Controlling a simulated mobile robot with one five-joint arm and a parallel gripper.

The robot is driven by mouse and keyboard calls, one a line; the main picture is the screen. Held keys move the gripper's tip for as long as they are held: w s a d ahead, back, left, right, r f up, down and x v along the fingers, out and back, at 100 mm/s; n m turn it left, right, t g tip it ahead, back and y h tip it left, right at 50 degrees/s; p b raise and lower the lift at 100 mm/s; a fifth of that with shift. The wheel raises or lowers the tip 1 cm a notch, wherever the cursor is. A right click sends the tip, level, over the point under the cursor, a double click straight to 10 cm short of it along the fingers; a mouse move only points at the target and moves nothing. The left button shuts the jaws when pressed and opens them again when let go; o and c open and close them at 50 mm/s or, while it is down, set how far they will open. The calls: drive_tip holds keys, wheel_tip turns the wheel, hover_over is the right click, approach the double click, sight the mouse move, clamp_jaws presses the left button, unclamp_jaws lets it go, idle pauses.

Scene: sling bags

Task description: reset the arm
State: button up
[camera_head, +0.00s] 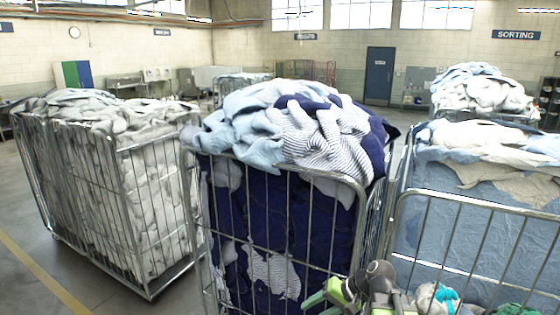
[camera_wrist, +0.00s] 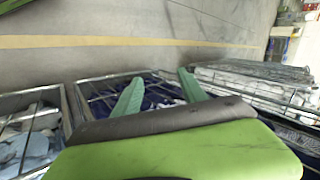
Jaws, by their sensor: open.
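My gripper (camera_wrist: 161,86) shows in the wrist view with its two green fingers apart and nothing between them. Beyond the fingers is a wire cage cart with dark blue cloth inside. In the head view, green and dark grey parts of my arm (camera_head: 345,291) show at the bottom edge, in front of the middle cage cart (camera_head: 283,172). The fingertips cannot be made out clearly there. Whether the arm touches the cart cannot be told.
The middle cart is heaped with blue and striped laundry (camera_head: 300,125). A cart of white laundry (camera_head: 95,190) stands left, and one with light blue cloth (camera_head: 470,190) stands right. Small white and teal items (camera_head: 438,297) lie at the bottom right. Bare floor (camera_head: 30,265) shows at left.

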drive_tip(key=s+a+f+n+g+h, duration=0.2)
drive_tip(key=s+a+f+h, duration=0.1)
drive_tip(key=a+f, duration=0.15)
drive_tip(key=s+d+f+h, duration=0.1)
drive_tip(key=d+h, duration=0.3)
drive_tip(key=d, duration=0.5)
drive_tip(key=shift+s+f+g+h, duration=0.3)
drive_tip(key=shift+s+f+h, duration=0.1)
drive_tip(key=shift+s, duration=0.25)
